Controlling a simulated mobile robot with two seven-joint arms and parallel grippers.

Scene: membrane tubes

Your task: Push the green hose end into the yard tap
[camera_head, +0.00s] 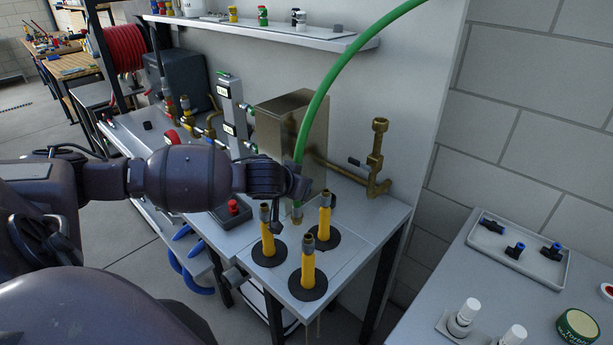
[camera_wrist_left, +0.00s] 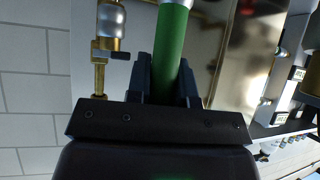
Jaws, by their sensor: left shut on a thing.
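My left gripper (camera_head: 298,186) is shut on the green hose (camera_head: 318,100), a little above the grey bench. The hose arcs up and out of the top of the head view. Its metal-tipped end (camera_head: 297,213) points down below the fingers. In the left wrist view, the green hose (camera_wrist_left: 171,48) runs between the two dark fingers (camera_wrist_left: 165,80). A brass tap (camera_head: 377,160), which looks like the yard tap, stands on its pipe at the bench's right side, apart from the hose end. A brass and silver fitting (camera_wrist_left: 108,38) shows left of the hose in the wrist view. My right gripper is out of view.
Three yellow tubes on black discs (camera_head: 308,275) stand upright on the bench close to the hose end. A metal box (camera_head: 290,125) stands behind the gripper, with a wall shelf (camera_head: 270,35) above. A tray of blue-and-black fittings (camera_head: 518,247) lies on the right table.

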